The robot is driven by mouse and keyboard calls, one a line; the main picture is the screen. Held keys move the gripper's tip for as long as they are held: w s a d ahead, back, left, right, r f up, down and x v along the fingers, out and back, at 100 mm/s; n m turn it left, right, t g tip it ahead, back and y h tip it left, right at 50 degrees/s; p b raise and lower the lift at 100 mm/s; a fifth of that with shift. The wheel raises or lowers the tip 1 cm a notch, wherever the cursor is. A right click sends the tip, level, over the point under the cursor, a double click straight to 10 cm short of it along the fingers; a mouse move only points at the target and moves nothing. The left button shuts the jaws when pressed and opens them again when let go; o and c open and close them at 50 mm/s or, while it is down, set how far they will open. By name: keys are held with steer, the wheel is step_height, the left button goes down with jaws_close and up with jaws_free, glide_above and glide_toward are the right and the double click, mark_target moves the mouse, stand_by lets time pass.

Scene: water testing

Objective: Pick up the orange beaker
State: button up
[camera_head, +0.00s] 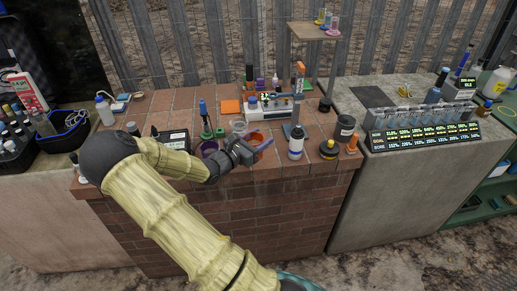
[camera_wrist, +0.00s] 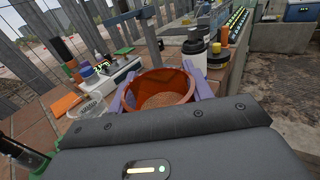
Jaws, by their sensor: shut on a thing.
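The orange beaker (camera_wrist: 160,88) sits between the two purple fingers of my gripper (camera_wrist: 163,84) in the wrist view, one finger on each side of it. My gripper is shut on it. Its round mouth faces the camera and it looks empty, with a brownish inside. In the head view the orange beaker (camera_head: 254,138) shows partly behind my gripper (camera_head: 258,146), near the front middle of the brick bench. Its base is hidden, so I cannot tell whether it touches the bench.
A purple beaker (camera_head: 209,149) stands to the left on the brick bench (camera_head: 150,103). A white bottle with a dark cap (camera_head: 296,147) and a blue-grey stand (camera_head: 296,108) are close on the right. A clear beaker (camera_head: 239,126) and a white instrument (camera_head: 272,104) stand behind.

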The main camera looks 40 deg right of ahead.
step_height(320, 180, up, 4)
steer(key=shift+r, duration=0.1)
stand_by(0.6)
